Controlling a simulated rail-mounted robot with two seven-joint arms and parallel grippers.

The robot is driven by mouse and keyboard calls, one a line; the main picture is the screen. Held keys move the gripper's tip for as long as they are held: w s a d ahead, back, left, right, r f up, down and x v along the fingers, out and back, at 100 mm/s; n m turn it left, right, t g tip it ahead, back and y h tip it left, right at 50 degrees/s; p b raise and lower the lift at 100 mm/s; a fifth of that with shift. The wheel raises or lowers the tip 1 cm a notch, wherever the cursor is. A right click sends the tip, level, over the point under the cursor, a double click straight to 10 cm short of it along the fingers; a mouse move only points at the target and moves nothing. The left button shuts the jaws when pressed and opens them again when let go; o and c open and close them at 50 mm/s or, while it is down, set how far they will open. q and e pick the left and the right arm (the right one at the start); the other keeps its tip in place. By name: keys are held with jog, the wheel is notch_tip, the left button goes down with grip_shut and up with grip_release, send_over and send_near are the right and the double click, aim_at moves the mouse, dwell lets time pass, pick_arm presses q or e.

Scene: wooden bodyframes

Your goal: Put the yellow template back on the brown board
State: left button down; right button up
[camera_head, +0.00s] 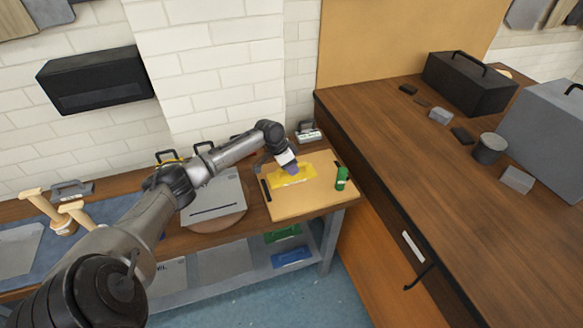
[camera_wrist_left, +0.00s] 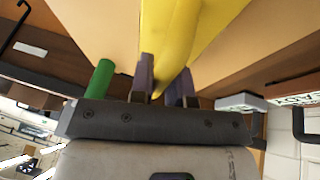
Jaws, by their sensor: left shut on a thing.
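The yellow template (camera_head: 293,176) is at the brown board (camera_head: 310,199), over its upper left part. I cannot tell whether it rests flat on the board or is held just above it. My left gripper (camera_head: 288,163) reaches down from the left and is shut on the template's edge. In the left wrist view, the yellow template (camera_wrist_left: 176,40) runs between the two fingers of my left gripper (camera_wrist_left: 167,82), with the board's tan surface (camera_wrist_left: 105,25) on both sides. My right gripper is not in view.
A green cylinder (camera_head: 342,178) stands at the board's right edge; it also shows in the left wrist view (camera_wrist_left: 100,80). A grey case (camera_head: 213,201) lies left of the board. A wooden counter (camera_head: 400,150) with black and grey boxes rises at right.

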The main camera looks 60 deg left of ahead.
pick_arm(q)
jog(key=shift+f, duration=0.1)
jog(key=c, duration=1.1)
grip_release()
jog(key=p+v, duration=0.2)
jog(key=v, duration=1)
